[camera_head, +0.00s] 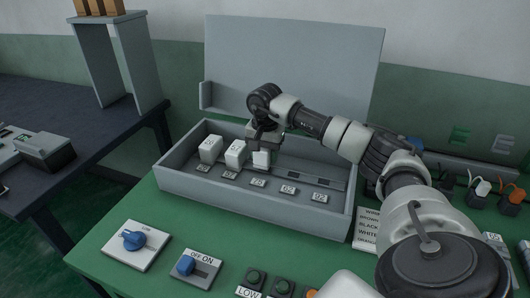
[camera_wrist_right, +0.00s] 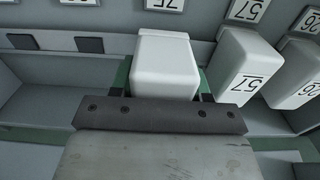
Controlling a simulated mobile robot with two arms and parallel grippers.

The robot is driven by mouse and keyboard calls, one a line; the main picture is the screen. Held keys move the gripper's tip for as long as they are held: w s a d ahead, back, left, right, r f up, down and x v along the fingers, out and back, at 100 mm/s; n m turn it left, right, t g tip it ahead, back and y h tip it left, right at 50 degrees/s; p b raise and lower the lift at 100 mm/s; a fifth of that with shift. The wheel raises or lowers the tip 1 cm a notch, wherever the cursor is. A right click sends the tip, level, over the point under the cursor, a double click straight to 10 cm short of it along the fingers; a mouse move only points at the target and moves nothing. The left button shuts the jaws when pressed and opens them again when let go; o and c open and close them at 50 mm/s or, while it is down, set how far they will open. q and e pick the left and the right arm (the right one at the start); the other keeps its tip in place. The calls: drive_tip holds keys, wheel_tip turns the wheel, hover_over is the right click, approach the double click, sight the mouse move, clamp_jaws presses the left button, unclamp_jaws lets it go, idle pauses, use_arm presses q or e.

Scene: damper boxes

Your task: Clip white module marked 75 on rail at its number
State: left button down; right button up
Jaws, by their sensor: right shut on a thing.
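My right gripper (camera_head: 263,148) is over the open grey box, shut on a white module (camera_head: 261,159). In the right wrist view this module (camera_wrist_right: 165,65) sits at the gripper's dark front edge (camera_wrist_right: 160,113), its printed face hidden. A number plate (camera_wrist_right: 165,4) lies just beyond it, cut off by the frame and seeming to read 75. I cannot tell whether the module is seated on the rail. Two other white modules stand to its left in the head view, the nearer (camera_head: 235,153) and the farther (camera_head: 211,148). My left gripper is not in view.
The grey box (camera_head: 170,181) has a row of number plates along its front, including one further right (camera_head: 320,197). In the wrist view, neighbouring modules read 57 (camera_wrist_right: 240,62) and 26 (camera_wrist_right: 296,84). Blue-knobbed switches (camera_head: 133,241) stand in front on the green table.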

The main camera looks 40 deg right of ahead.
drive_tip(key=shift+f, duration=0.6)
drive_tip(key=shift+f+b, duration=0.15)
drive_tip(key=shift+b, duration=0.25)
drive_tip(key=shift+f, duration=0.35)
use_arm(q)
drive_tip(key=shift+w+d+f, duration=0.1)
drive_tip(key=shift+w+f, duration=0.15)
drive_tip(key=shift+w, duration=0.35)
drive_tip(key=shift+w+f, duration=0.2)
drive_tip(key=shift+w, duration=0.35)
use_arm(e)
drive_tip(key=shift+f, duration=0.15)
use_arm(q)
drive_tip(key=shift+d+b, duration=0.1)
drive_tip(key=shift+b, duration=0.2)
use_arm(e)
drive_tip(key=shift+f, duration=0.2)
